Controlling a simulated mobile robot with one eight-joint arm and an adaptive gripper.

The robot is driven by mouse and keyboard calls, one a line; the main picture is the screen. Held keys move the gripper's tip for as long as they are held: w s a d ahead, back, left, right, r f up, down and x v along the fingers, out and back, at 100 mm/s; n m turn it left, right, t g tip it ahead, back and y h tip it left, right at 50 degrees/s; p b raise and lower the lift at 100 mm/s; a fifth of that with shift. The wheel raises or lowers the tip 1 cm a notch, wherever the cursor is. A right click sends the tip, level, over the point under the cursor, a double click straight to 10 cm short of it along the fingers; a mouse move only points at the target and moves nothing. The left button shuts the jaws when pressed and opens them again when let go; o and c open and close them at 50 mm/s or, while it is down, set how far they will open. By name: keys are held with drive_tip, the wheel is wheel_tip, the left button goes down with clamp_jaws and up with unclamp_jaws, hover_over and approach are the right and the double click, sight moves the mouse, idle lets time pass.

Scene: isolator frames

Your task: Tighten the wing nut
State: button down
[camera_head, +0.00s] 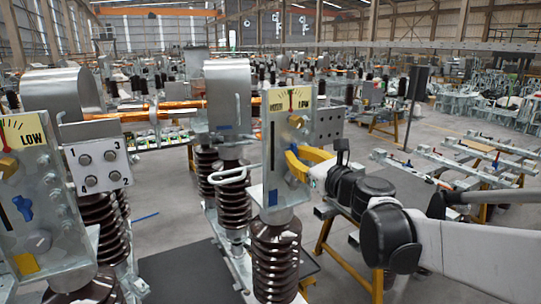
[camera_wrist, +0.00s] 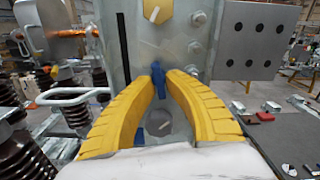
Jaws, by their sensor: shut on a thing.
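The blue wing nut (camera_wrist: 158,80) sits on the grey metal front plate (camera_wrist: 200,55) of the nearer right-hand unit, below a yellow hexagonal knob (camera_wrist: 158,10). My gripper (camera_wrist: 163,79) has its two curved yellow fingers closed around the nut, the tips on either side of it. A similar blue wing nut (camera_head: 22,207) is on the left unit's plate.
A LOW gauge (camera_head: 291,100) is at the top of the plate. Brown ribbed insulators (camera_head: 276,260) stand below. A light metal loop handle (camera_head: 229,176) is left of the plate. A bolted block (camera_head: 328,124) is behind my gripper.

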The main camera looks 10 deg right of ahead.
drive_tip(key=shift+m, duration=0.3)
drive_tip(key=c, duration=1.4)
unclamp_jaws()
drive_tip(key=v, duration=1.2)
drive_tip(key=shift+r, duration=0.1)
